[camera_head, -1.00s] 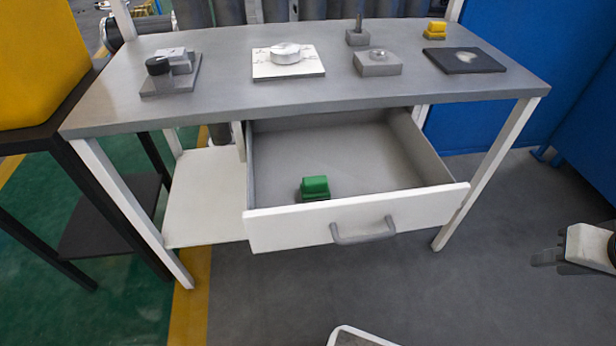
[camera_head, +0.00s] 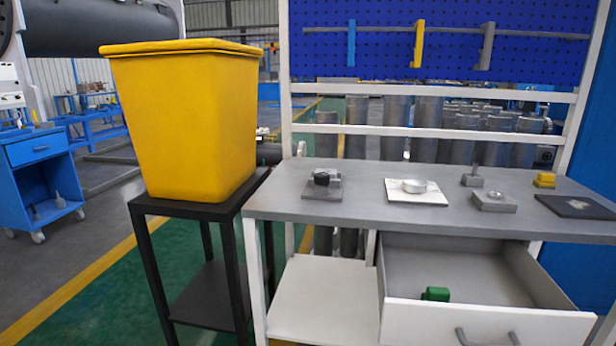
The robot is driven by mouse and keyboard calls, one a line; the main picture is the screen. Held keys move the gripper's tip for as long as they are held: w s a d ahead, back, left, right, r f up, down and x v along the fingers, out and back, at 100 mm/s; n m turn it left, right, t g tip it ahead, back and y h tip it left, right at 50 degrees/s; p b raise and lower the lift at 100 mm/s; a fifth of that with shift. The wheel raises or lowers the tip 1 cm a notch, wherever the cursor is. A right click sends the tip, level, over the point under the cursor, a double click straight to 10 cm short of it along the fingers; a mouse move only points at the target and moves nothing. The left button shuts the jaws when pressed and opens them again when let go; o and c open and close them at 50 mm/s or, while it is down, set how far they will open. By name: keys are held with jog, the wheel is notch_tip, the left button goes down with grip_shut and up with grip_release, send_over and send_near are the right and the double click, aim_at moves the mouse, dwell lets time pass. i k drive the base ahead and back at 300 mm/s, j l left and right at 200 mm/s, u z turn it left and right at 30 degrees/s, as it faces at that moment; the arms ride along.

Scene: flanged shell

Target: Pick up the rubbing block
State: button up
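Two small blocks of similar stepped shape show in the head view, and I cannot tell for sure which is the rubbing block. A green block (camera_head: 436,294) lies inside the open drawer (camera_head: 487,325), close behind its white front panel. A yellow block (camera_head: 544,180) stands on the grey bench top (camera_head: 360,205), towards the right back. Nothing touches either block. My gripper is not in view.
On the bench are a grey plate with a dark-knobbed fixture (camera_head: 322,185), a white plate with a round metal part (camera_head: 413,190), grey blocks (camera_head: 494,201) and a dark pad (camera_head: 577,207). A large yellow bin (camera_head: 185,120) stands on a black stand left of the bench.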

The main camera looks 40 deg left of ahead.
aim_at(432, 294)
jog(key=l+u, duration=0.15)
jog(key=u, duration=1.3)
jog(key=i+l+u, duration=0.25)
jog(key=i+l, duration=0.2)
jog(key=l, duration=0.2)
jog(key=k+l+z, duration=0.2)
jog(key=k+l, duration=0.3)
jog(key=l+u, duration=0.25)
jog(key=l, duration=0.25)
jog(key=k+l+u, duration=0.1)
jog(key=l+u, duration=0.15)
jog(key=l, duration=0.3)
jog(key=k, duration=0.1)
